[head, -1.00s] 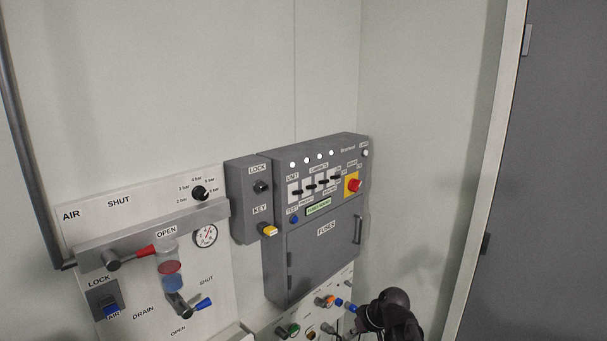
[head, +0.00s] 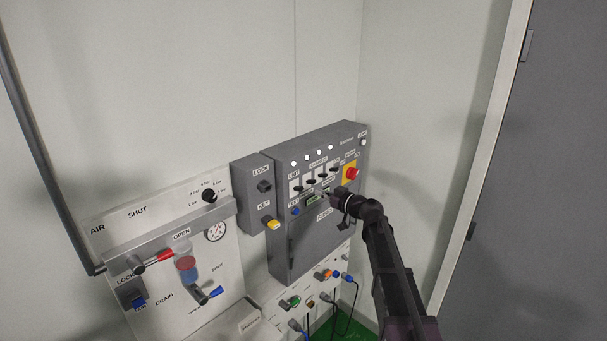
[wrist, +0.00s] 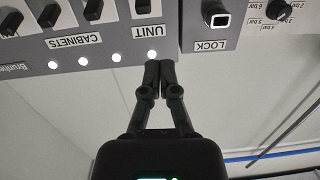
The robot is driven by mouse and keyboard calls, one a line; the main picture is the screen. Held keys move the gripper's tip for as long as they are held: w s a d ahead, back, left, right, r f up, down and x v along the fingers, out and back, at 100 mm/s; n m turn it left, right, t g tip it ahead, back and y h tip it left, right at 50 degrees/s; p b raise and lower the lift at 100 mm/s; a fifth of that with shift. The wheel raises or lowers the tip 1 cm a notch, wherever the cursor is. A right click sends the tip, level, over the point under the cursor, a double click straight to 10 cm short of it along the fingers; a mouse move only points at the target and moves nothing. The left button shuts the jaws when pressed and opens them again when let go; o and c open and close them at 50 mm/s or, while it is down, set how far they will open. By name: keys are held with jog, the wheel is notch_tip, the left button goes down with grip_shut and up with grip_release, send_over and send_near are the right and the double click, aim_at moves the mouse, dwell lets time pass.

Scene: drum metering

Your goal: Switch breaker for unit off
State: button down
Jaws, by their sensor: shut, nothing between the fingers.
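The grey breaker panel (head: 300,245) hangs on the wall with a row of black breaker levers under white lamps. The unit breaker (head: 298,189) is the leftmost lever, below the UNIT label. In the wrist view, which is upside down, the unit breaker (wrist: 142,7) shows at the top edge, partly cut off. My gripper (head: 327,193) is shut and empty in front of the panel, to the right of the unit breaker in the head view. In the wrist view the gripper's fingertips (wrist: 158,66) overlap the panel edge near the unit lamp (wrist: 152,54). Contact cannot be told.
The cabinet breakers (wrist: 94,10) stand beside the unit lever. A lock box (head: 252,195) with a yellow key (head: 273,224) adjoins the panel. A red knob (head: 351,173) is at the panel's right. The air board (head: 165,265) is at left. Cables hang below.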

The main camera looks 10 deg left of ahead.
aim_at(293, 174)
jog(key=w+r, duration=0.1)
jog(key=r, duration=0.1)
jog(key=shift+w+r+t+p, duration=0.3)
jog(key=shift+w+t, duration=0.05)
jog(key=shift+t, duration=0.05)
jog(key=x, duration=0.6)
jog(key=f+b+x, duration=0.1)
jog(key=x, duration=0.3)
jog(key=shift+s+d+f+b, duration=0.2)
jog(key=shift+d+f+b, duration=0.05)
jog(key=shift+f+b, duration=0.45)
jog(key=shift+s+d+f+b, duration=0.25)
jog(key=shift+d+f+b, duration=0.05)
jog(key=shift+f+b, duration=0.4)
jog(key=shift+d, duration=0.15)
jog(key=shift+d+f+b, duration=0.1)
jog(key=shift+d+b, duration=0.05)
jog(key=shift+b, duration=0.2)
